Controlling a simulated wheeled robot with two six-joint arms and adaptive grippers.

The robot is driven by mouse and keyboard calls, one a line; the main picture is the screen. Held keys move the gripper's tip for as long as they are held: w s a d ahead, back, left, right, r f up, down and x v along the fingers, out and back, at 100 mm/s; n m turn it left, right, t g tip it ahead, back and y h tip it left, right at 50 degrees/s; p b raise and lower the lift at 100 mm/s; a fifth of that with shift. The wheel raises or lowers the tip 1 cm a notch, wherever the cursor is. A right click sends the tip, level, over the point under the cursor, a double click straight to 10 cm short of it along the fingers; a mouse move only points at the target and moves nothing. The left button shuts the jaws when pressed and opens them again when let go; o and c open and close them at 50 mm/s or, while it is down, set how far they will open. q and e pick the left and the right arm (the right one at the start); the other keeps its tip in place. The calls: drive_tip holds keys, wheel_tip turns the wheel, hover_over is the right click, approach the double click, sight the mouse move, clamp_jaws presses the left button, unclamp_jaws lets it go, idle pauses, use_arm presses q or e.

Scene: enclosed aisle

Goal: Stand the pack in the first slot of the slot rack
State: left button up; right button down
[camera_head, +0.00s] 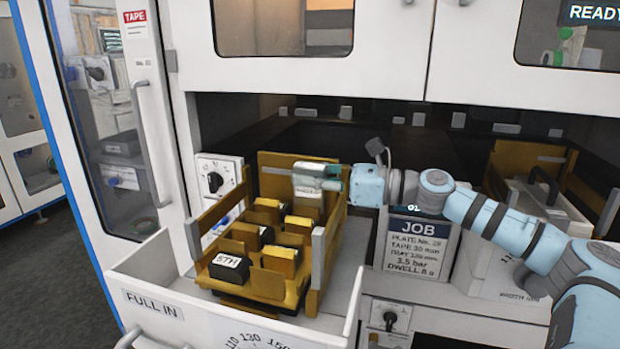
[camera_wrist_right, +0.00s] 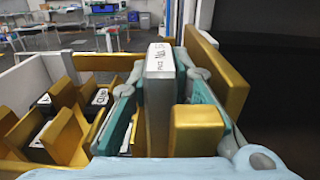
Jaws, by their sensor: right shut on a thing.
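The slot rack is a gold holder (camera_head: 318,262) standing in a white drawer, with gold dividers between its slots. A tag reading 5TH (camera_head: 227,261) marks its front end. My right gripper (camera_head: 331,178), with teal fingers, is at the rack's far end, shut on the pack (camera_head: 307,181). In the right wrist view the pack (camera_wrist_right: 159,100) is a pale grey, upright slab with a lettered white top, between the fingers (camera_wrist_right: 160,115). A gold block (camera_wrist_right: 196,131) is close to its right. The pack's lower end is hidden, so I cannot tell whether it touches the slot floor. My left gripper is out of view.
The white drawer (camera_head: 150,277) marked FULL IN surrounds the rack. A JOB card (camera_head: 418,240) stands right of it, under my right arm. A second gold holder (camera_head: 525,160) is farther right. The cabinet's white upper doors (camera_head: 390,55) overhang the dark recess.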

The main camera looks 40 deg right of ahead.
drive_tip(key=c, duration=1.4)
unclamp_jaws()
drive_tip(key=shift+r, duration=0.15)
wheel_tip(320, 180, up, 10)
drive_tip(key=shift+f, duration=0.1)
